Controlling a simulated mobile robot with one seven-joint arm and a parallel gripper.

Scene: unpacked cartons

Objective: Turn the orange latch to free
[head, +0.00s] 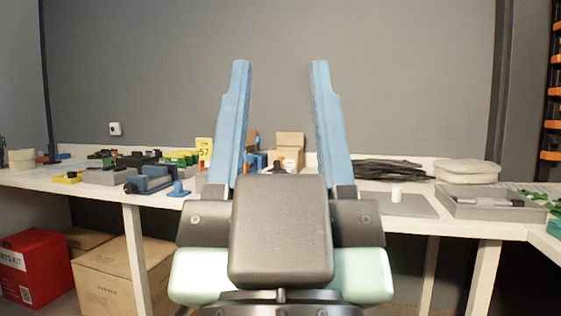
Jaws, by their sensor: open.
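My gripper (280,66) is in the middle of the head view with its two long blue fingers wide apart and pointing up. Nothing is between the fingers; I see the wall and part of the bench behind them. No orange latch can be made out for certain. My fingers and gripper body hide the middle of the bench. A blue and grey clamp-like tool (152,179) lies on the bench left of my gripper.
A white bench (102,187) runs along the grey wall. Small boxes (289,147), a dark cable bundle (380,170), a grey tray (494,210) and white pouches (467,172) stand on it. Cartons (118,280) and a red box (37,266) are below left. A rack with orange parts (551,124) is far right.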

